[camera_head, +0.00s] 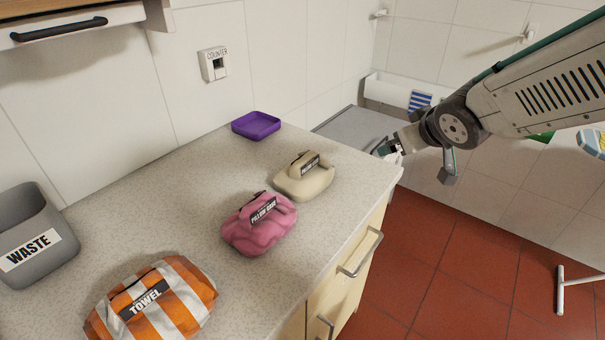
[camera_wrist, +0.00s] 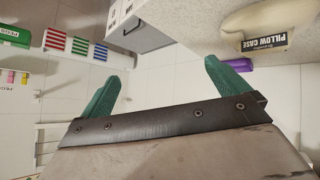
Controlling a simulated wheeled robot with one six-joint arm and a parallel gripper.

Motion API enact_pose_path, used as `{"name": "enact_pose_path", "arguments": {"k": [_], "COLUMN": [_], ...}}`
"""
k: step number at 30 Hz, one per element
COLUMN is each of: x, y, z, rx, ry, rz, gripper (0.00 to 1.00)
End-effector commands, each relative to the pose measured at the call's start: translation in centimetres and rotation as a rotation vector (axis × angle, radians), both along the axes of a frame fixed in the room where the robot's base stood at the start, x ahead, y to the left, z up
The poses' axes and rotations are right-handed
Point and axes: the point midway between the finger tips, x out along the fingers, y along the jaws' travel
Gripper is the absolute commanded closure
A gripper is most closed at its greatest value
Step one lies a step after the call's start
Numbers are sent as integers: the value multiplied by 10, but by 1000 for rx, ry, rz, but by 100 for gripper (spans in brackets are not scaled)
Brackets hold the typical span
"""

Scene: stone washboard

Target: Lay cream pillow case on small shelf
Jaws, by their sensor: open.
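The cream pillow case (camera_head: 303,182) is a rounded bundle with a handle-like loop and a black label, lying on the speckled counter. In the wrist view the cream pillow case (camera_wrist: 262,20) is at the top right, its label upside down. My gripper (camera_head: 389,149) is beyond the counter's right end, to the right of the cream bundle and apart from it. Its two green fingers (camera_wrist: 166,84) are spread with nothing between them.
A pink pillow case (camera_head: 260,224), an orange-striped towel (camera_head: 152,302), a grey waste bin (camera_head: 30,238) and a purple tray (camera_head: 256,125) stand on the counter (camera_head: 190,205). Cabinet handles jut from its front. Red tiled floor (camera_head: 450,275) is mostly open at right.

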Motion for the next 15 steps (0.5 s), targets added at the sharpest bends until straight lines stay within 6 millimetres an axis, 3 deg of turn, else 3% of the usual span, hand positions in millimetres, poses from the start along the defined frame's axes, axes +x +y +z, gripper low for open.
{"name": "enact_pose_path", "arguments": {"k": [1,3,6,9,15], "x": [20,38,48,46,37], "y": [24,59,105,141,175], "z": [-14,-27,-44,-58,-69], "rx": [28,90,193,291,406], "ry": [-39,-94,-145,-165,-171], "rz": [91,222,391,524,652], "gripper": [0,0,0,0,0]}}
